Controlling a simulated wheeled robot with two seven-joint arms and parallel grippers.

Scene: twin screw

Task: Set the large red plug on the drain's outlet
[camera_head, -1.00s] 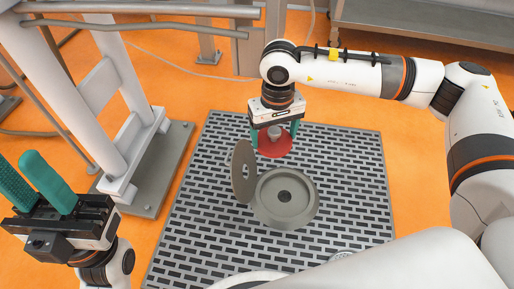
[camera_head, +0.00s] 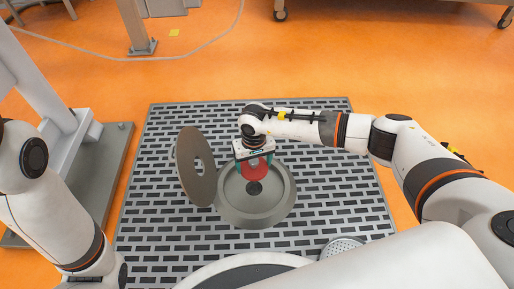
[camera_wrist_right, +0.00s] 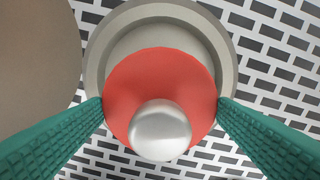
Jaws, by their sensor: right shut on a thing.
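The large red plug (camera_head: 255,169) is a round red disc with a silver knob (camera_wrist_right: 160,130), which shows in the right wrist view. My right gripper (camera_head: 255,163) is shut on the plug, with a teal finger at each side of it. It holds the plug over the far part of the drain (camera_head: 236,211), a round grey dish with a raised rim. The dark outlet hole (camera_head: 255,188) shows just below the plug in the head view. In the right wrist view the plug (camera_wrist_right: 140,80) covers the drain's middle. My left gripper is out of view.
A grey disc with a central hole (camera_head: 187,187) stands tilted at the left of the drain. A small perforated round piece (camera_head: 342,247) lies at the lower right. The slotted grey mat (camera_head: 330,190) is clear to the right. A grey-white stand (camera_head: 75,150) is at the left.

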